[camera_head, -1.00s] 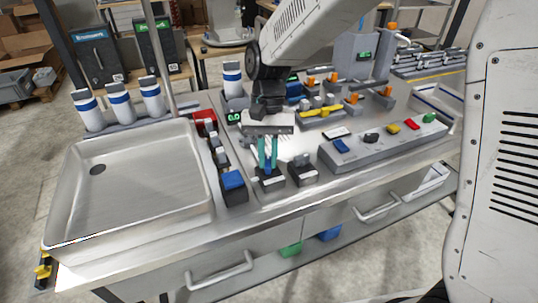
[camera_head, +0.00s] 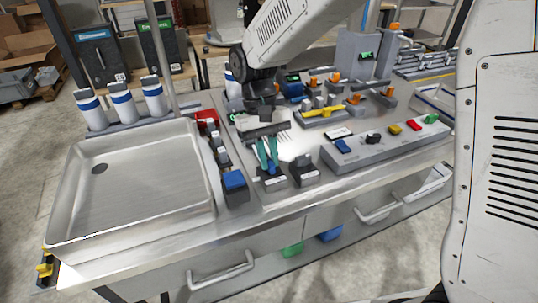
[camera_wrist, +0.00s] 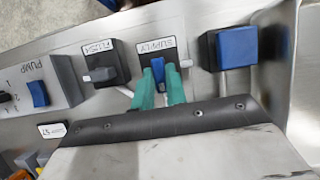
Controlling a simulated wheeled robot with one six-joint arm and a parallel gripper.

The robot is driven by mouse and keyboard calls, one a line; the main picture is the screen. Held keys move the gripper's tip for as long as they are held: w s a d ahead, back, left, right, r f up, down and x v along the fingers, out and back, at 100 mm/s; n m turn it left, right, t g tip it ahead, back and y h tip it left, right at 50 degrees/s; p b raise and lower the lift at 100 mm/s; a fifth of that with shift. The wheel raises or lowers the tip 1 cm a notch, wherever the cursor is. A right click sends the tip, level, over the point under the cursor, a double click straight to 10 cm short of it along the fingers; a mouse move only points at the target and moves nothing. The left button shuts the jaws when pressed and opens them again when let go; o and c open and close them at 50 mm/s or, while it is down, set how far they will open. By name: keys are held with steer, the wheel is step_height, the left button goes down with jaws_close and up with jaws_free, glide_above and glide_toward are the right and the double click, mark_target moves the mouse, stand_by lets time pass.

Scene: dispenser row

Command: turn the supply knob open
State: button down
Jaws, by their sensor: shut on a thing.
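The supply knob is a blue lever (camera_wrist: 158,70) on a dark block labelled SUPPLY (camera_wrist: 184,58), near the top middle of the wrist view. In the head view its block (camera_head: 273,184) stands near the table's front edge, right of the sink. My gripper (camera_wrist: 160,72) has green fingers and is shut on the blue knob, one finger on each side. It also shows in the head view (camera_head: 268,166), coming down on the knob from above. The fingers hide part of the knob.
A FLUSH block with a grey knob (camera_wrist: 102,74) stands close beside the supply block. A dark block with a blue top (camera_head: 235,188) is on its other side. A panel with coloured switches (camera_head: 385,146) lies right, and a steel sink (camera_head: 150,225) left.

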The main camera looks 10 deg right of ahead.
steer(key=shift+w, duration=0.1)
steer(key=c, duration=1.4)
jaws_free()
steer(key=shift+c, duration=0.2)
steer(key=d+v, duration=0.1)
steer(key=v, duration=0.6)
steer(key=shift+a+r, duration=0.4)
steer(key=shift+a, duration=0.15)
steer(key=shift+w, duration=0.1)
